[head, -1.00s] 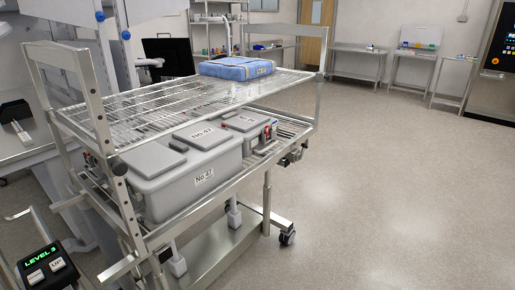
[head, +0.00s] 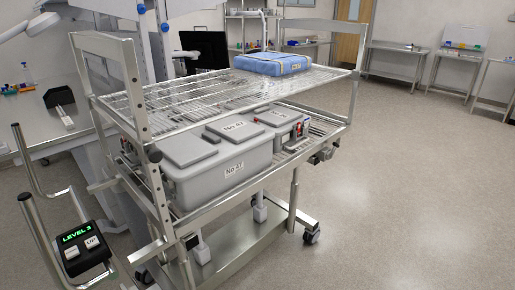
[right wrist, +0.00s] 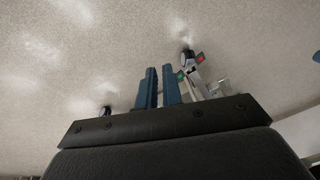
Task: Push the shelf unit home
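The shelf unit (head: 140,88) is a metal frame with an upper wire shelf and a lower shelf. It sits on a wheeled cart (head: 230,258). A blue wrapped pack (head: 272,65) lies on the upper shelf, and grey lidded bins, one labelled No 47 (head: 222,180), stand on the lower shelf. My right gripper (right wrist: 159,72) shows in the right wrist view with two blue fingers close together, nothing seen between them, pointing over the floor. How far it is open is unclear. My left gripper is not in view.
A push handle (head: 35,215) with a lit LEVEL 3 control box (head: 82,248) is at the left front. A steel bench (head: 60,145) stands left of the cart. Tables (head: 405,50) line the back wall. Floor to the right is clear.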

